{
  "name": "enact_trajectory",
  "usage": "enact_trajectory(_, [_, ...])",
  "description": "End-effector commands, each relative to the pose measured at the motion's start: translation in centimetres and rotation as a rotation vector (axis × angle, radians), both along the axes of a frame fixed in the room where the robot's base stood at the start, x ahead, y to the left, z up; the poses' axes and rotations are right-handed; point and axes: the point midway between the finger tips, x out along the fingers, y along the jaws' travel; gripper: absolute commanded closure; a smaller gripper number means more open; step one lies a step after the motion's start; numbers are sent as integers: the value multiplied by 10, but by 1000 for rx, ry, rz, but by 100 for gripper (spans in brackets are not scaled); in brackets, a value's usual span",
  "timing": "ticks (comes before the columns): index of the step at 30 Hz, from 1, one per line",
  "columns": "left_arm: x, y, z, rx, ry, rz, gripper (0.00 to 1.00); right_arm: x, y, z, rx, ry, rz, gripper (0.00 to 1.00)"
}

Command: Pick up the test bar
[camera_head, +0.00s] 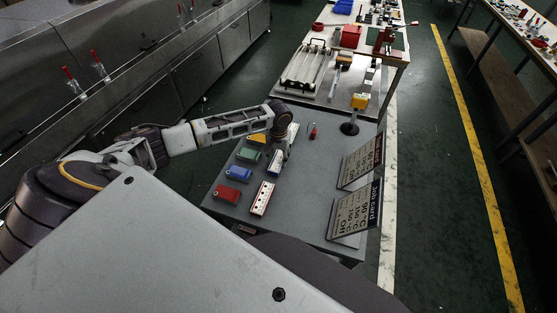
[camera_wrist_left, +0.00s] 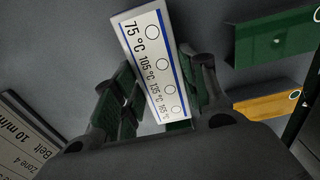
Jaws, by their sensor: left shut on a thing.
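The test bar (camera_wrist_left: 152,62) is a white strip with blue edges, round marks and printed temperatures from 75 °C to 165 °C. In the left wrist view it lies between the green pads of my left gripper (camera_wrist_left: 157,88), which is shut on it. One end of the bar sticks out past the fingers. In the head view my left gripper (camera_head: 278,158) is low over the grey table, beside the coloured blocks. I cannot tell whether the bar touches the table. My right gripper is not in view.
Yellow (camera_head: 257,138), green (camera_head: 247,155), blue (camera_head: 238,173) and red (camera_head: 226,194) blocks line the left of the grey table (camera_head: 310,215). A white bar with red marks (camera_head: 263,198) lies nearer me. Job card signs (camera_head: 355,213) stand to the right.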

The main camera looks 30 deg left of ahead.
Motion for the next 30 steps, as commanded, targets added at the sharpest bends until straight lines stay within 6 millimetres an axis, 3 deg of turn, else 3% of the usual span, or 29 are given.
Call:
enact_trajectory(15, [1, 0, 72, 0, -3, 0, 84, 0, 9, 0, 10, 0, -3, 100])
enact_trajectory(21, [1, 0, 83, 0, -2, 0, 84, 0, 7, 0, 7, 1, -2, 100])
enact_trajectory(30, [1, 0, 84, 0, -1, 0, 84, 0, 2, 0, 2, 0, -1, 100])
